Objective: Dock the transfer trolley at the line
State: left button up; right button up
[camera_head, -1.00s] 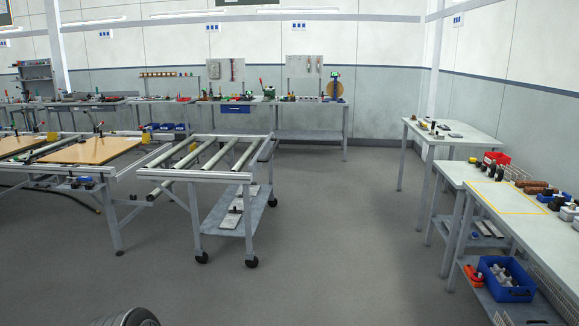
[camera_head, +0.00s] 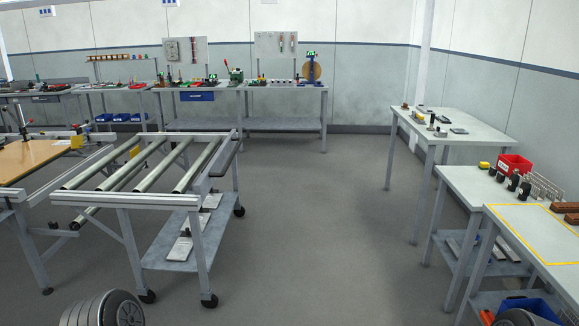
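The transfer trolley (camera_head: 125,200) stands left of centre in the head view. It is a grey frame with several parallel rollers on top, a lower shelf and black castors. A dark handle bar (camera_head: 227,158) runs along its right side. The line (camera_head: 14,193) is at the left edge, a grey frame carrying a wooden board (camera_head: 28,157). The trolley's left side is close beside the line's end; I cannot tell whether they touch. Neither of my grippers is in view.
Open grey floor (camera_head: 320,230) lies right of the trolley. A table with small parts (camera_head: 470,130) and a bench with a yellow-outlined area (camera_head: 535,232) stand along the right. Workbenches (camera_head: 285,88) line the back wall. Flat grey pieces (camera_head: 182,247) lie on the trolley's shelf.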

aim_at(200, 259)
jog(key=i, duration=8.35)
jog(key=u, duration=4)
